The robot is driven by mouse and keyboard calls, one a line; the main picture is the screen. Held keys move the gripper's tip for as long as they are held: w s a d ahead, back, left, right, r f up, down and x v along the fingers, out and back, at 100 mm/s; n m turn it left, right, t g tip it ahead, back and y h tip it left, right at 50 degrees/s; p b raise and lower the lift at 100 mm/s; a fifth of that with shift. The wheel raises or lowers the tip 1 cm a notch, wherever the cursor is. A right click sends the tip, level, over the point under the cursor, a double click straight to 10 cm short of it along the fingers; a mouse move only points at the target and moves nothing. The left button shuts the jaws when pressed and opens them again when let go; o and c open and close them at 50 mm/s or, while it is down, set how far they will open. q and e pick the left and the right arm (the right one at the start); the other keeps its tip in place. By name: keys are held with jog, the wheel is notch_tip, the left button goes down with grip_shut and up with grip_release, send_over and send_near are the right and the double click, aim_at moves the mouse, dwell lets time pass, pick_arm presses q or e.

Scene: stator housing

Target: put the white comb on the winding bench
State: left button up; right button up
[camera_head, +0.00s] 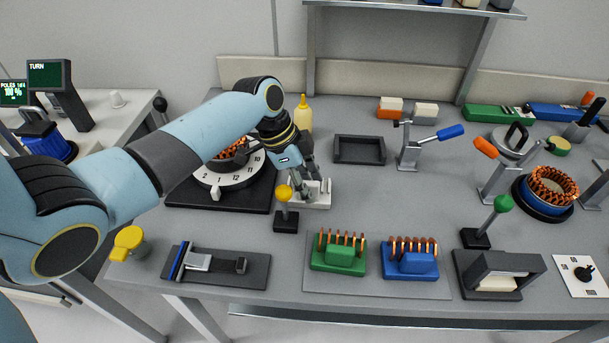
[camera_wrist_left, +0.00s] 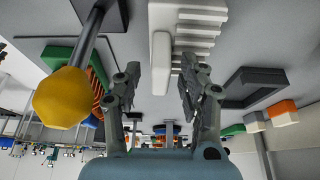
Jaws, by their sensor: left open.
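The white comb (camera_head: 318,200) sits on the grey bench top (camera_head: 400,205), right of the numbered dial. In the left wrist view the comb (camera_wrist_left: 198,18) shows a row of teeth on its right side and a raised pale grip bar (camera_wrist_left: 160,65). My left gripper (camera_head: 304,180) reaches down over the comb from the upper left. In the wrist view its open fingers (camera_wrist_left: 160,80) have the grip bar between them, with gaps at both sides. The gripper hides part of the comb in the head view. My right gripper is not in view.
A yellow-knobbed lever (camera_head: 285,205) stands close in front of the comb, left. The numbered dial (camera_head: 222,180) is to the left. An empty dark tray (camera_head: 360,150) lies behind right. A green coil holder (camera_head: 340,255) and a blue one (camera_head: 410,260) stand in front.

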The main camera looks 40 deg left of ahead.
pick_arm(q)
jog(key=v, duration=1.2)
jog(key=shift+s, duration=0.15)
